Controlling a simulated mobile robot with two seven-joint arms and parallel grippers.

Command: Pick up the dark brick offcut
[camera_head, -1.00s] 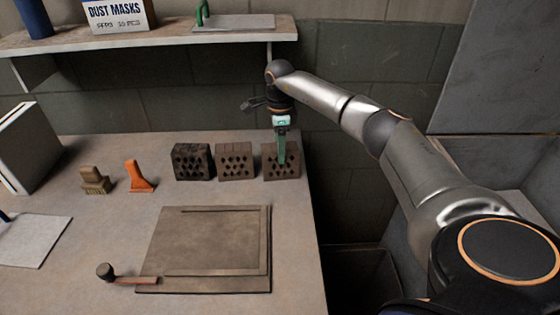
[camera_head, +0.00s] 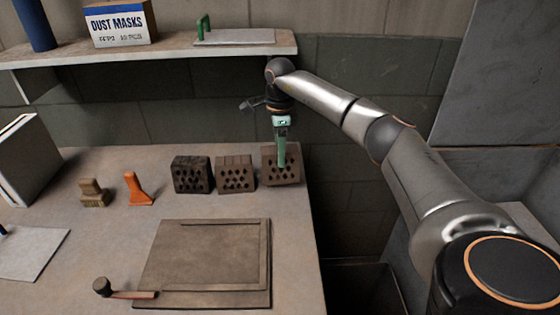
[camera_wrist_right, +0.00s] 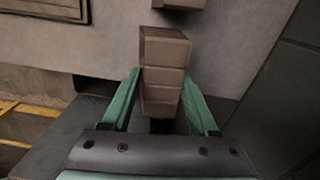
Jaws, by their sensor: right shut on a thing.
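Three hollow bricks stand in a row at the bench's right back. The dark, nearly black-brown brick (camera_head: 192,175) is on the left. A lighter brown brick (camera_head: 235,174) is in the middle, and another brown brick (camera_head: 281,166) is on the right. My right gripper (camera_head: 281,160) has its green fingers shut on the right brown brick, which sits a little higher than the other two. In the wrist view the held brick (camera_wrist_right: 163,72) lies between both fingers. The dark brick stands apart from my gripper. My left gripper is not in view.
A flat framed board (camera_head: 205,265) lies at the front. An orange tool (camera_head: 138,190) and a brush-like block (camera_head: 93,192) stand left of the bricks. A shelf (camera_head: 150,52) with a dust mask box (camera_head: 120,24) overhangs the back. The bench ends just right of the held brick.

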